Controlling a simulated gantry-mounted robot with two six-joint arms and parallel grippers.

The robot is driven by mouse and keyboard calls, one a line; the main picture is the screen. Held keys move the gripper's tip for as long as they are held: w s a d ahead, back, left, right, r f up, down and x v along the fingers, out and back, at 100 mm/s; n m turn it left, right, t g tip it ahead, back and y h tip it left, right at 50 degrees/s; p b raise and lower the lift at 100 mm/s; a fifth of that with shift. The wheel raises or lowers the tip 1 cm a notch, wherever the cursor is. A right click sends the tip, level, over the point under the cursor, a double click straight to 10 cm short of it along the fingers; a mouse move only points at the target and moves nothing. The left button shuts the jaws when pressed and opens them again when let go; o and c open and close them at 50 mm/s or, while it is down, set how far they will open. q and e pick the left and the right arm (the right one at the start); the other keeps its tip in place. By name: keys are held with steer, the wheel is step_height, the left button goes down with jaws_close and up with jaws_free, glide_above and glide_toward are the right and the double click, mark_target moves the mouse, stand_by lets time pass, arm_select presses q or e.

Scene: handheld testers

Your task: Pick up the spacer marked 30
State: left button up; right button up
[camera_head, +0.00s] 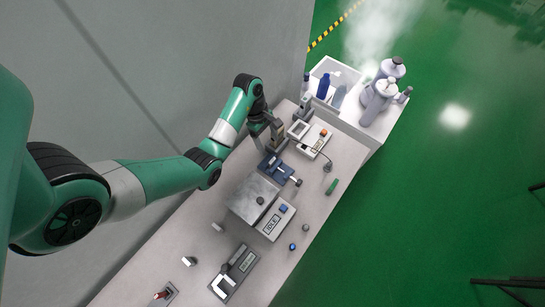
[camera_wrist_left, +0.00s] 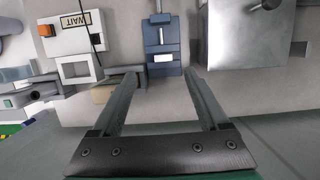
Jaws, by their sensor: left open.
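I cannot read a mark 30 on anything in either view, so I cannot tell which piece is the spacer. My left gripper (camera_head: 262,144) is open and empty at the far part of the table, next to a blue vise-like fixture (camera_head: 279,170). In the left wrist view its spread fingers (camera_wrist_left: 158,76) point toward that blue fixture (camera_wrist_left: 162,40). A tan block (camera_wrist_left: 103,93) is partly hidden behind one finger. My right gripper is out of view.
A white device with an orange button (camera_head: 314,137) stands near the gripper. A grey metal box (camera_head: 250,198) and a unit labelled IDLE (camera_head: 273,220) fill the middle. A green piece (camera_head: 331,187) lies near the right edge. Bottles (camera_head: 378,99) stand on a white side table.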

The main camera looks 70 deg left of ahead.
mark_target(272, 160)
arm_select(q)
steer(key=b+x, duration=0.2)
steer(key=x, duration=0.2)
steer(key=shift+s+a, duration=0.1)
steer(key=shift+s, duration=0.05)
steer(key=shift+f, duration=0.4)
steer(key=x, duration=0.1)
steer(key=b+x, duration=0.1)
steer(key=x, duration=0.1)
steer(key=b+x, duration=0.1)
steer(key=x, duration=0.1)
steer(key=shift+s+f, duration=0.2)
steer(key=shift+s, duration=0.05)
steer(key=shift+w, duration=0.1)
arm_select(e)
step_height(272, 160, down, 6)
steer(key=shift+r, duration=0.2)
arm_select(q)
jaws_close()
